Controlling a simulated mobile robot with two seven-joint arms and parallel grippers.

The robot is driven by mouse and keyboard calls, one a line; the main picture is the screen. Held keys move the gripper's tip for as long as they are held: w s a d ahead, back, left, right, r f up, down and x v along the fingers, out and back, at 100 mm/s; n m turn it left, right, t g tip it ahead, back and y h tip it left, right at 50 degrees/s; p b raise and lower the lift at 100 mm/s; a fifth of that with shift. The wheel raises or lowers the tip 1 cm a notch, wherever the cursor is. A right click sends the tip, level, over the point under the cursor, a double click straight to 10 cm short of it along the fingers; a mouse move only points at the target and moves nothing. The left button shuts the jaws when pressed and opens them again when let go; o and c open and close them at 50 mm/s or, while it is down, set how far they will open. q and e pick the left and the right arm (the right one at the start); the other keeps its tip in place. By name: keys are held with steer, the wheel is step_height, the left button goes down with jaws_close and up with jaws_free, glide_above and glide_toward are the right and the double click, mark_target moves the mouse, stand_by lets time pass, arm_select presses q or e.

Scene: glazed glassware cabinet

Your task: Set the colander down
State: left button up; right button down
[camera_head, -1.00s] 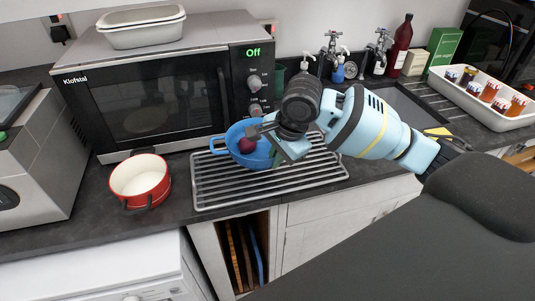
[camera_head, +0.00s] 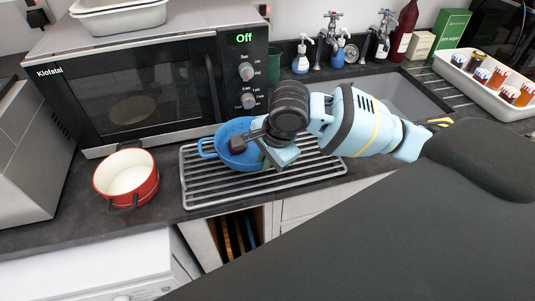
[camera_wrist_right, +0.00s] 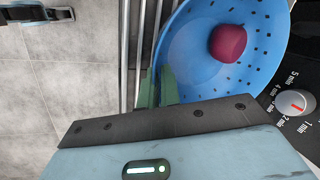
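The blue colander (camera_head: 230,158) is over the grey wire rack (camera_head: 195,190) on the counter, in front of the microwave. Whether its base touches the rack bars is hard to tell. It holds a dark red round item (camera_wrist_right: 228,42), which looks like an onion or a fruit. My right gripper (camera_head: 263,150) is at the colander's right side in the head view. In the right wrist view its green fingers (camera_wrist_right: 160,88) straddle the colander's rim (camera_wrist_right: 185,88) and look closed on it. My left gripper is out of view.
A red pot (camera_head: 127,180) stands left of the rack. The microwave (camera_head: 150,85) is close behind the colander. The sink (camera_head: 385,98) and a white tray of jars (camera_head: 485,88) lie to the right. The right part of the rack is bare.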

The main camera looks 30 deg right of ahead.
steer(key=shift+s+a, duration=0.1)
steer(key=shift+a, duration=0.05)
steer(key=c, duration=1.6)
jaws_free()
steer(key=shift+f, duration=0.1)
steer(key=v, duration=1.2)
